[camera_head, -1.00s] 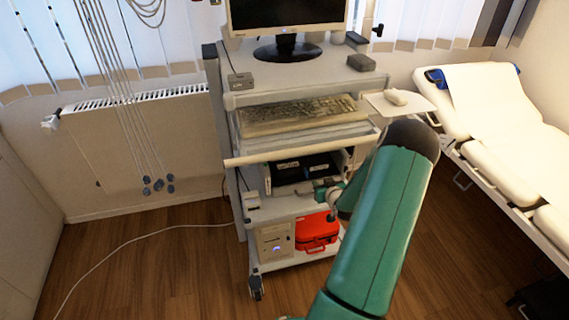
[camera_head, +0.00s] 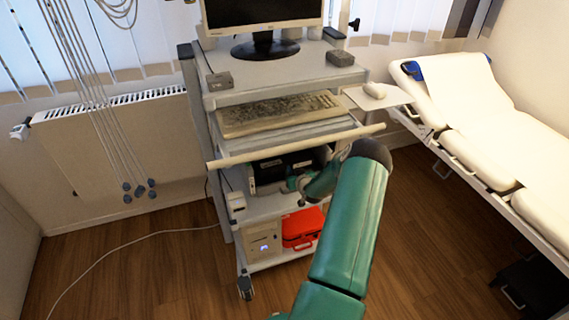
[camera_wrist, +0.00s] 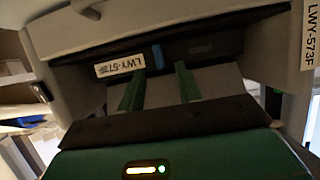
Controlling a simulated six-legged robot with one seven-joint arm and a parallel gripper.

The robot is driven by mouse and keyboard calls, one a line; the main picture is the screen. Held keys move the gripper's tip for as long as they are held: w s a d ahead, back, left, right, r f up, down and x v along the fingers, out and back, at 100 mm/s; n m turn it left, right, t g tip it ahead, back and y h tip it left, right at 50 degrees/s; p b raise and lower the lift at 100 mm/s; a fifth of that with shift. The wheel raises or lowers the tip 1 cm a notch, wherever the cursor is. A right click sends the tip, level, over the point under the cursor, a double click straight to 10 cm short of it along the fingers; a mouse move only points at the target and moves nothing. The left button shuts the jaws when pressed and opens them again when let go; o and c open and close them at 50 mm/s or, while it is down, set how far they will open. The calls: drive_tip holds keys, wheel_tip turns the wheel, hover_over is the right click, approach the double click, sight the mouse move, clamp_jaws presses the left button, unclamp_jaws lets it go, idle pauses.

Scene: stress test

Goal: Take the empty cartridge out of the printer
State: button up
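The printer (camera_head: 270,170) sits on the middle shelf of the cart, partly behind my arm. In the wrist view its pale body (camera_wrist: 90,30) surrounds a dark front opening. A dark cartridge-like part (camera_wrist: 200,48) lies in that opening, with a white label reading LWY-573F and a blue tab (camera_wrist: 158,57). I cannot tell whether it is empty. My gripper (camera_wrist: 160,69) has its two green fingers apart, pointing at the opening just below the blue tab. Nothing shows held between them. In the head view my gripper is at the printer's front, its fingers too small to make out.
Above the printer are a keyboard (camera_head: 280,113) and a protruding pale bar (camera_head: 295,147). A red case (camera_head: 302,228) and a computer box (camera_head: 263,240) stand on the bottom shelf. A bed (camera_head: 490,140) is at the right. Floor (camera_head: 140,275) at the left is clear except for a white cable.

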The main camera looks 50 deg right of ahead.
sight(286, 165)
drive_tip(key=shift+x, duration=1.15)
clamp_jaws()
drive_tip(key=shift+r, duration=0.15)
drive_tip(key=shift+r, duration=0.15)
